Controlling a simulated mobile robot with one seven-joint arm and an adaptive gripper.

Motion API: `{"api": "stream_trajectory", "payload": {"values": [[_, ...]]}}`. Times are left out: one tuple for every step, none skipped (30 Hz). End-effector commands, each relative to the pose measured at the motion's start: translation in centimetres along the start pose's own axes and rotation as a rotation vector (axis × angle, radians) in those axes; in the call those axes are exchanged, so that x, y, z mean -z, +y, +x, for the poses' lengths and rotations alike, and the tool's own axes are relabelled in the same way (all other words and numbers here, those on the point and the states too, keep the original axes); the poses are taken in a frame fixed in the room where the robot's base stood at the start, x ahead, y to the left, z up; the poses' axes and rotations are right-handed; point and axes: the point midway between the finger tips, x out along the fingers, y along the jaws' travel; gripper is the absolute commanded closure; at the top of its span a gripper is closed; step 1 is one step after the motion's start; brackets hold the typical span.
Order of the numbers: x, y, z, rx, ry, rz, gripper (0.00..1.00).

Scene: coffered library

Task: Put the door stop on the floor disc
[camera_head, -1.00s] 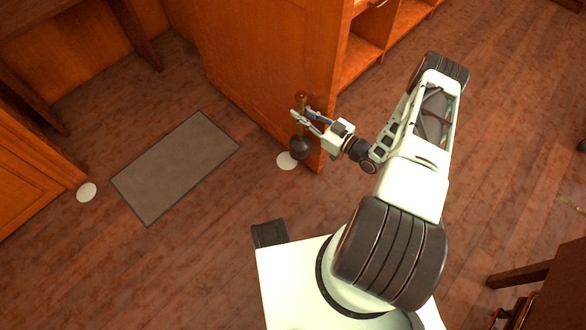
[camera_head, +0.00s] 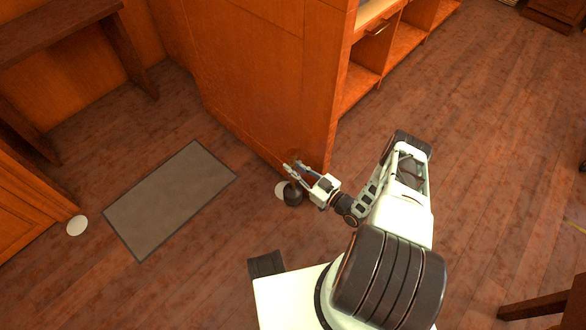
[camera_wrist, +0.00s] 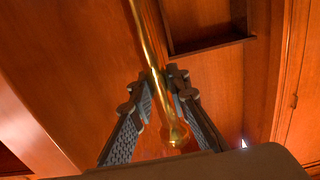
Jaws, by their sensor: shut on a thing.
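The door stop (camera_head: 293,197) has a dark round base and a thin brass rod. My gripper (camera_head: 294,169) is shut on the rod, with the base hanging below its fingers. In the wrist view, the brass rod (camera_wrist: 151,38) runs between the two fingers (camera_wrist: 160,92) and ends in a rounded knob near the camera. A white floor disc (camera_head: 281,188) lies by the cabinet's corner. The base covers its right part in the head view; I cannot tell whether the base touches the disc or floor. A second white disc (camera_head: 77,226) lies at the far left.
A tall wooden cabinet (camera_head: 262,90) stands just behind my gripper, its corner close to the disc. A grey mat (camera_head: 170,200) lies flat between the two discs. A wooden table (camera_head: 60,40) stands at the back left.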

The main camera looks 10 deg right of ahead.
Motion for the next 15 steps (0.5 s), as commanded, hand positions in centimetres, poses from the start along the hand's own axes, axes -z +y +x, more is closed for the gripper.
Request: {"api": "stream_trajectory", "payload": {"values": [[-0.4,0.1,0.1,-0.002,0.009,-0.002,1.00],[-0.5,0.1,0.1,-0.002,0.009,-0.002,1.00],[-0.6,0.1,0.1,-0.002,0.009,-0.002,1.00],[-0.7,0.1,0.1,-0.001,0.009,-0.003,1.00],[-0.8,0.2,0.1,-0.001,0.009,-0.003,1.00],[-1.1,0.2,0.1,-0.001,0.009,-0.003,1.00],[-1.3,0.1,0.1,-0.001,0.009,-0.003,1.00],[-1.6,0.1,0.1,-0.001,0.008,-0.002,1.00],[-2.2,0.1,0.1,-0.001,0.008,-0.002,1.00],[-2.6,0.1,0.1,-0.001,0.008,-0.002,1.00],[-3.1,0.1,0.1,-0.001,0.008,-0.001,1.00],[-3.6,0.1,0.1,-0.001,0.008,-0.001,1.00],[-4.0,0.1,0.1,-0.001,0.009,-0.002,1.00],[-4.2,0.1,0.1,-0.001,0.009,-0.002,1.00],[-4.4,0.1,0.1,-0.001,0.009,-0.001,1.00]]}}
